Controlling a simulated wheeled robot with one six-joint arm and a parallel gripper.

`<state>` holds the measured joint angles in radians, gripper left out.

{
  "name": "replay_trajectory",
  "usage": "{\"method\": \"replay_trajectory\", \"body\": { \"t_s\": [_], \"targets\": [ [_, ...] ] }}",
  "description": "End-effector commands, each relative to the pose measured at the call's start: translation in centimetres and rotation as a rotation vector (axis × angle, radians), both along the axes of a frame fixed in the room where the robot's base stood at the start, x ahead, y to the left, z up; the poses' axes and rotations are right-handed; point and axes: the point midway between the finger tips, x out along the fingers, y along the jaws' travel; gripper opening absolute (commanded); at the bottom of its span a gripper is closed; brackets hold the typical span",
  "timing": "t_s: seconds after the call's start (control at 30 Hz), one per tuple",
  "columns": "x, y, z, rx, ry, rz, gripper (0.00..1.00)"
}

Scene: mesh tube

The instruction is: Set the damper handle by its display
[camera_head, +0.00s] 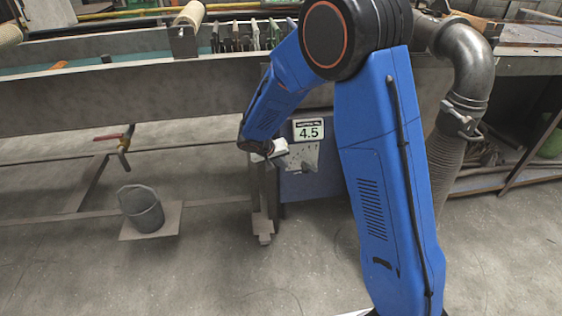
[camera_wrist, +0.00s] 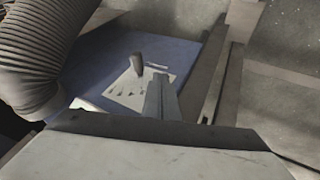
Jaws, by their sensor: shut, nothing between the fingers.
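The display (camera_head: 308,131) reads 4.5 on a white panel at the front of a dark blue box below the bench. Under it is a pale plate (camera_head: 304,157) with dark marks. The wrist view shows this plate (camera_wrist: 155,92) tilted, with a short grey handle (camera_wrist: 137,64) standing on it. My gripper (camera_head: 281,150) is just left of the plate in the head view. In the wrist view its fingers (camera_wrist: 161,92) are shut and empty, over the plate and to the right of the handle. I cannot tell whether they touch the handle.
A ribbed hose and metal duct (camera_head: 469,75) stand at the right, and the hose (camera_wrist: 38,50) fills the upper left of the wrist view. A bench beam (camera_head: 130,95) runs above. Open floor lies in front.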

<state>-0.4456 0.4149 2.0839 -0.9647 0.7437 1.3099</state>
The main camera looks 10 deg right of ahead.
Motion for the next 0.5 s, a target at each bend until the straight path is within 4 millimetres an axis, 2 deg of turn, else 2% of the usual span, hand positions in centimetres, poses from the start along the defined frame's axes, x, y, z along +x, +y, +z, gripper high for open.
{"method": "replay_trajectory", "body": {
  "t_s": [0.27, 0.5],
  "targets": [
    [1.7, -2.3, -4.2, -0.001, 0.003, -0.002, 0.0],
    [1.8, -5.2, -4.5, 0.001, 0.0, -0.001, 0.0]
  ]
}}
